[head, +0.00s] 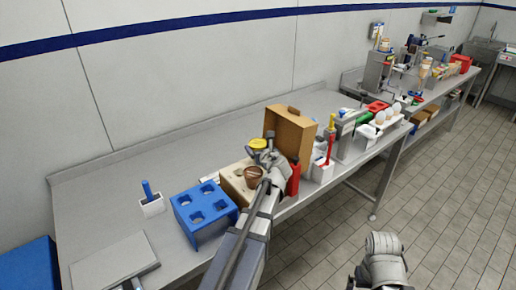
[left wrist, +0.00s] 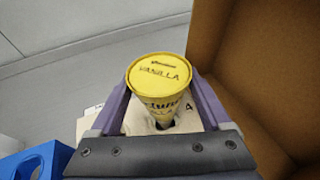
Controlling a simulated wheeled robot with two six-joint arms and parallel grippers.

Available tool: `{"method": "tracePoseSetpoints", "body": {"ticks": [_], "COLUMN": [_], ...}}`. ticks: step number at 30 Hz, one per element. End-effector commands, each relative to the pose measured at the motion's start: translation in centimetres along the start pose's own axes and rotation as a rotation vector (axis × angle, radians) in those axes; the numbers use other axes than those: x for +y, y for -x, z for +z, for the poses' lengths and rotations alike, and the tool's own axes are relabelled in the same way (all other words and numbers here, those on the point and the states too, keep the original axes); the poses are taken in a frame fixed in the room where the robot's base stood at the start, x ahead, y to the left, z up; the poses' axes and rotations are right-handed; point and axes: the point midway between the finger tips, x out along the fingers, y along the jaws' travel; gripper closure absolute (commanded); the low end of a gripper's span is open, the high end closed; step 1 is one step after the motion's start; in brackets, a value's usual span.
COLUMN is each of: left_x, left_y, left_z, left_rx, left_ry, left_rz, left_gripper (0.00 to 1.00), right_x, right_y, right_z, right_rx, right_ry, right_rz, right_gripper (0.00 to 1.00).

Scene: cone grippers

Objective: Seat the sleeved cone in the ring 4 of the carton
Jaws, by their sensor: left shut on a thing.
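The sleeved cone, with a yellow lid reading VANILLA (left wrist: 160,75), is held upright between my left gripper's fingers (left wrist: 163,108). In the head view the yellow lid (head: 258,143) shows just beyond my left gripper (head: 265,158). The carton is cardboard, with a raised brown lid (head: 291,132) and a pale top with holes (head: 232,181). The cone's lower end is over a dark hole in that top; I cannot tell how far it is in. My right gripper's fingers are not seen.
A blue rack with holes (head: 204,212) stands left of the carton. A white holder with a blue item (head: 151,203) is further left. The table behind is clear.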

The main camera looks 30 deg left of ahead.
Motion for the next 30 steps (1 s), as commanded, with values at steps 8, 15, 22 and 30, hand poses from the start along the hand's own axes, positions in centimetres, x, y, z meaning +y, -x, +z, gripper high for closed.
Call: {"method": "tracePoseSetpoints", "body": {"ticks": [8, 15, 22, 30], "left_x": [0.0, 0.0, 0.0, 0.1], "left_y": [-0.2, -0.2, -0.2, 1.2], "left_z": [-0.8, -0.8, -0.8, -0.8], "left_rx": [0.0, 0.0, 0.0, 0.0], "left_ry": [0.0, 0.0, 0.0, -0.001], "left_rz": [0.0, 0.0, 0.0, -0.001], "left_gripper": [0.78, 0.04, 0.0, 0.0], "right_x": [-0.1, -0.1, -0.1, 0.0], "right_y": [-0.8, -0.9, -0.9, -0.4], "right_z": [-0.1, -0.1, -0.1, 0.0], "right_rx": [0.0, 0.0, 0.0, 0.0], "right_ry": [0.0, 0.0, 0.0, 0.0], "right_rz": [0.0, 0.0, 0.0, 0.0], "right_gripper": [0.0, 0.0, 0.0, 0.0]}}
